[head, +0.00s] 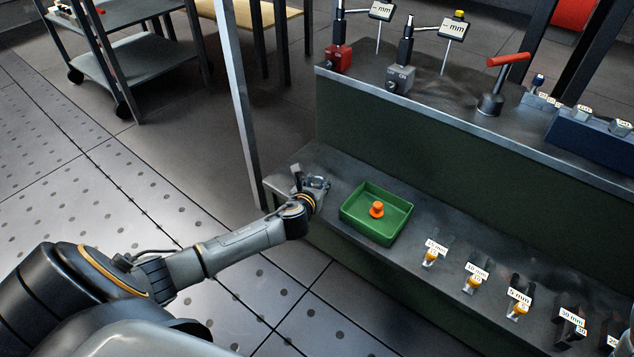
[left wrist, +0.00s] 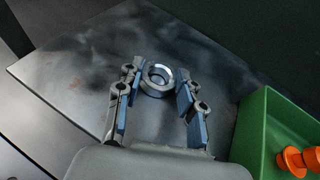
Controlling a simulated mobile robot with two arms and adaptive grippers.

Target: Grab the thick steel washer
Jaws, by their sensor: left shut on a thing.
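The thick steel washer (left wrist: 157,80) is a shiny metal ring. In the left wrist view it sits between the blue-padded fingers of my left gripper (left wrist: 160,92), which is shut on it. In the head view my left gripper (head: 318,183) is at the left end of the grey lower shelf, left of the green tray. The washer is mostly hidden by the fingers there. I cannot tell whether it touches the shelf surface. My right gripper is in neither view.
A green tray (head: 353,217) holding an orange knobbed part (head: 376,210) stands just right of my left gripper. Several labelled stations with yellow parts (head: 430,257) line the shelf farther right. Measuring stands and a red-handled tool (head: 497,85) stand on the upper ledge.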

